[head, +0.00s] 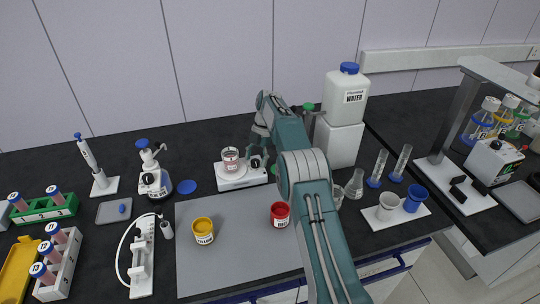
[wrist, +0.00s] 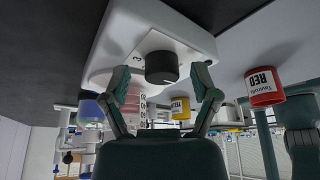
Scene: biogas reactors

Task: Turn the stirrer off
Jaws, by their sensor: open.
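The white stirrer (head: 236,184) stands on the dark bench behind the grey mat, with a beaker of pink liquid (head: 231,160) on it. In the wrist view the stirrer (wrist: 185,22) fills the upper middle, and its black round knob (wrist: 161,67) faces my gripper, with a number printed beside it. My gripper (wrist: 162,84) is open and empty, one finger to each side of the knob in the picture. I cannot tell whether a finger touches it. In the head view my gripper (head: 259,150) is at the stirrer's right end, partly hidden by my arm.
A yellow jar (head: 203,231) and a red jar (head: 280,214) stand on the grey mat (head: 235,255). A white water canister (head: 345,95) on a white block stands behind my arm. A blue-topped bottle (head: 153,180) and blue disc (head: 188,187) are left of the stirrer.

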